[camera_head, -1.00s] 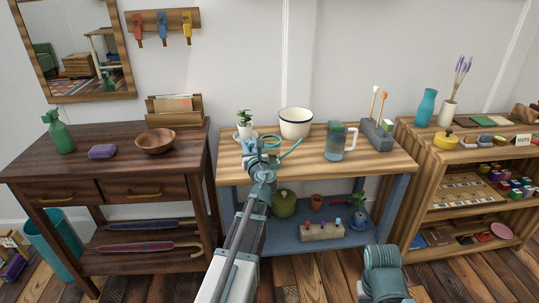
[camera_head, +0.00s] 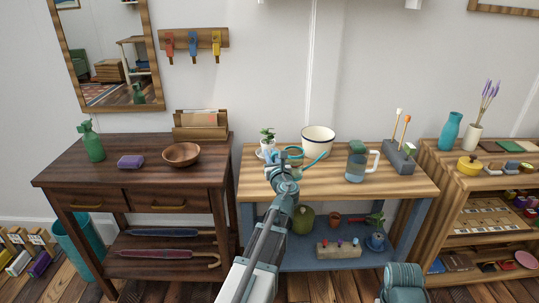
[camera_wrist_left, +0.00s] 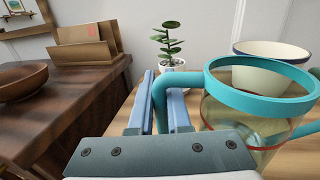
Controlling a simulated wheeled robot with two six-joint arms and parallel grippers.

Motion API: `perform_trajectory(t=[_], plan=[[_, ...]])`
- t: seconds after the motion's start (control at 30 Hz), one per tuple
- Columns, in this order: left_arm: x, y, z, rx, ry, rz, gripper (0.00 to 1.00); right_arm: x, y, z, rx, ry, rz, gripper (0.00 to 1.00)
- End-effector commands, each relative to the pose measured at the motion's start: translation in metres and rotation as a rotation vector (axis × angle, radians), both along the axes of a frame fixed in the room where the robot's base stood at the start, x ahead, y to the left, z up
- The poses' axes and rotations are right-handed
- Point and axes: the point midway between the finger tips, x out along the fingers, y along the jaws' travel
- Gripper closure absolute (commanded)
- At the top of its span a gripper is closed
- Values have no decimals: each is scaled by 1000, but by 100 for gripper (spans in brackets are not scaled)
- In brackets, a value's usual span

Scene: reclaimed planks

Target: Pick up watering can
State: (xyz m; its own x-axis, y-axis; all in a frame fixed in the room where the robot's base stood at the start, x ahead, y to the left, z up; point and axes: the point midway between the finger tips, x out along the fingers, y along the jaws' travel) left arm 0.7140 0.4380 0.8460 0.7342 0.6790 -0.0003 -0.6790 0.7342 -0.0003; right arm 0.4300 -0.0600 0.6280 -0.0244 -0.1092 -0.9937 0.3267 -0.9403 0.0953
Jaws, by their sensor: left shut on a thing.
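The watering can has a see-through body and a teal rim, handle and spout. In the left wrist view, the watering can (camera_wrist_left: 262,98) fills the right side, with its handle between my fingers. My left gripper (camera_wrist_left: 158,88) is shut on that handle. In the head view, my left gripper (camera_head: 286,160) is over the light wooden bench (camera_head: 390,188) and hides most of the can; the teal spout (camera_head: 318,159) shows to its right. I cannot tell whether the can touches the bench top.
A potted plant (camera_head: 267,137) and a white bowl-shaped pot (camera_head: 318,139) stand close behind the can. A clear pitcher (camera_head: 356,162) and a grey tool holder (camera_head: 398,160) are to the right. A dark table (camera_head: 70,175) stands on the left.

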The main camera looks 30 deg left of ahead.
Motion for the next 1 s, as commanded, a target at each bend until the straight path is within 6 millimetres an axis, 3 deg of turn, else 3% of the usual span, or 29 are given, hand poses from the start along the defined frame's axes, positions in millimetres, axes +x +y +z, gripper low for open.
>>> perform_trajectory(t=[0.6,1.0], plan=[[-43,-70,6,0,0,-2,100,0,0,6,0,0,0,50],[-63,-106,10,0,0,-2,100,0,0,10,0,0,0,50]])
